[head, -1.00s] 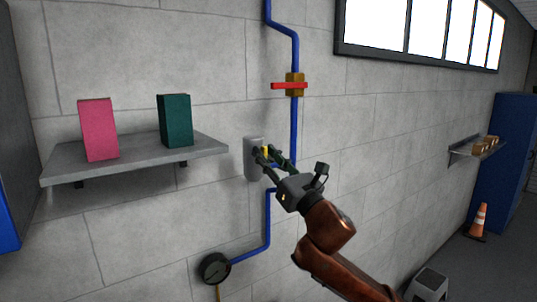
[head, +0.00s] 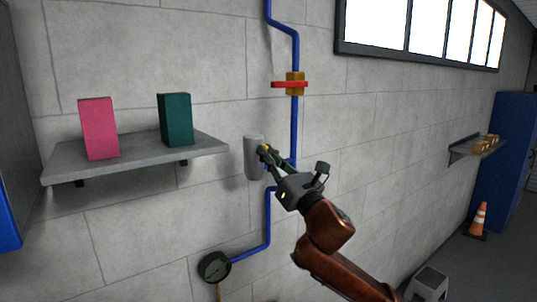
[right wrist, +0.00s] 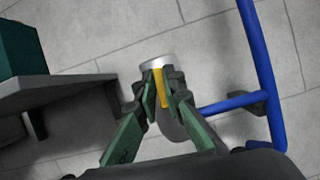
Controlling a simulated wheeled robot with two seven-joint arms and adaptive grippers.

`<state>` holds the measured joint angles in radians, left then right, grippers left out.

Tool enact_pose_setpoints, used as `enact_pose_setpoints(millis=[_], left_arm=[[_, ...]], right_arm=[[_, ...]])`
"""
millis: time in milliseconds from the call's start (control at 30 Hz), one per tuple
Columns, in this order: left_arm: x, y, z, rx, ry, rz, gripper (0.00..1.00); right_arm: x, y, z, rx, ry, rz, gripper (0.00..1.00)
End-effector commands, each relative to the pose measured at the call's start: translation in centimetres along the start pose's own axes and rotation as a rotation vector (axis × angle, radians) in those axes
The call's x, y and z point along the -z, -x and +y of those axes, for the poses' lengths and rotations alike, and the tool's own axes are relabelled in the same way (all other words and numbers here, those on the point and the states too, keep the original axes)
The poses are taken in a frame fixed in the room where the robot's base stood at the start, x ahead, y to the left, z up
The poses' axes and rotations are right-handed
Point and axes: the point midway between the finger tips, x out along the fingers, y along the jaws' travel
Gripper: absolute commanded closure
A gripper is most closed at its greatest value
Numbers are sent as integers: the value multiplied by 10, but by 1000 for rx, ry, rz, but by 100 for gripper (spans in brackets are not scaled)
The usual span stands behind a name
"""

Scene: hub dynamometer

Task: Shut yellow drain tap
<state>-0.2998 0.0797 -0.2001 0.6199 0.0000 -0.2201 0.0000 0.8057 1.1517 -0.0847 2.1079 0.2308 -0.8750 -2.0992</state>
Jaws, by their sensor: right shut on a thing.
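The yellow drain tap handle (right wrist: 161,88) shows between the two green fingers of my right gripper (right wrist: 162,92) in the right wrist view. The fingers are shut on it from both sides. The handle sits on a grey cylindrical body (right wrist: 157,63) against the wall, joined by a blue side pipe. In the head view my right gripper (head: 266,156) reaches the grey body (head: 253,158), and only a speck of yellow (head: 267,147) shows by the fingertips. My left gripper is out of view.
A grey shelf (head: 125,160) with a pink box (head: 99,130) and a green box (head: 175,120) is left of the tap. A red-handled valve (head: 290,85) is above on the blue pipe (head: 294,130). A gauge (head: 214,267) is below.

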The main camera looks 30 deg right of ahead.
Motion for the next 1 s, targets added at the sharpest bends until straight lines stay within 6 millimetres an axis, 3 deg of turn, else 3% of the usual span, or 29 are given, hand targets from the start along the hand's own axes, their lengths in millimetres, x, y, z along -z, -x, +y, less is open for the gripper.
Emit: enact_pose_setpoints(millis=[267,1000], left_arm=[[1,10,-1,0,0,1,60],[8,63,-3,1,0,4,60]], right_arm=[[-2,-1,0,62,-145,-1,100],[-3,-1,-2,328,-791,-2,100]])
